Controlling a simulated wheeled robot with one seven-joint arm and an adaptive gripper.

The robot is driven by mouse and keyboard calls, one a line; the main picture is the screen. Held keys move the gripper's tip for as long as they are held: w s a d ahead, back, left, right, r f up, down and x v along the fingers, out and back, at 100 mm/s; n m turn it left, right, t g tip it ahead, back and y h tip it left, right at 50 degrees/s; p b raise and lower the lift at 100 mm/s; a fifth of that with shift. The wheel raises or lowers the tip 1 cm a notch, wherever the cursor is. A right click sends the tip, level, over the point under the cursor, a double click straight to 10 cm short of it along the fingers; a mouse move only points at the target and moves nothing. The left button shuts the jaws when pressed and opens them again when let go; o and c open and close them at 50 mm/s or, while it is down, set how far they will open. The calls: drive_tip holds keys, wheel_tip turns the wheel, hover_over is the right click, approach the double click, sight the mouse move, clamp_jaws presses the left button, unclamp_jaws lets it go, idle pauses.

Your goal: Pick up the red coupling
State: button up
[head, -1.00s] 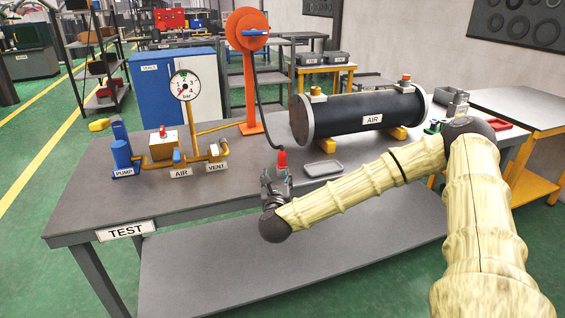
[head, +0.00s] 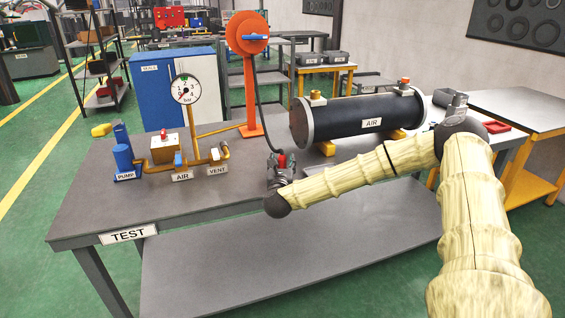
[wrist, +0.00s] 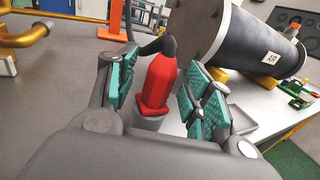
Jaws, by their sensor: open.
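The red coupling (wrist: 160,82) stands upright between my gripper's fingers in the wrist view, with its lower end on a grey round piece. A dark hose joins its top. In the head view only a little of the red coupling (head: 282,161) shows, behind and between the fingers. My gripper (head: 281,162) is at the table's front part, below the black cylinder. In the wrist view my gripper (wrist: 158,92) is open, its teal pads on both sides of the coupling. A gap shows on the right; the contact on the left cannot be told.
The black AIR cylinder (head: 360,118) lies on yellow supports just behind and to the right. The orange hose reel (head: 250,80) stands behind. The gauge and yellow pipes (head: 185,150) are at the left. The table (head: 110,205) is bare at its front left.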

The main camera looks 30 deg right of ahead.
drive_tip(key=shift+x, duration=0.9)
clamp_jaws()
drive_tip(key=shift+r, duration=0.6)
drive_tip(key=shift+r+b, duration=0.5)
drive_tip(key=shift+r, duration=0.45)
drive_tip(key=d+r+b+v, duration=0.1)
drive_tip(key=v, duration=0.7)
drive_tip(key=s+r+b+v, duration=0.1)
drive_tip(key=b+v, duration=0.1)
drive_tip(key=v, duration=0.6)
drive_tip(key=shift+d, duration=0.4)
drive_tip(key=shift+s, duration=0.1)
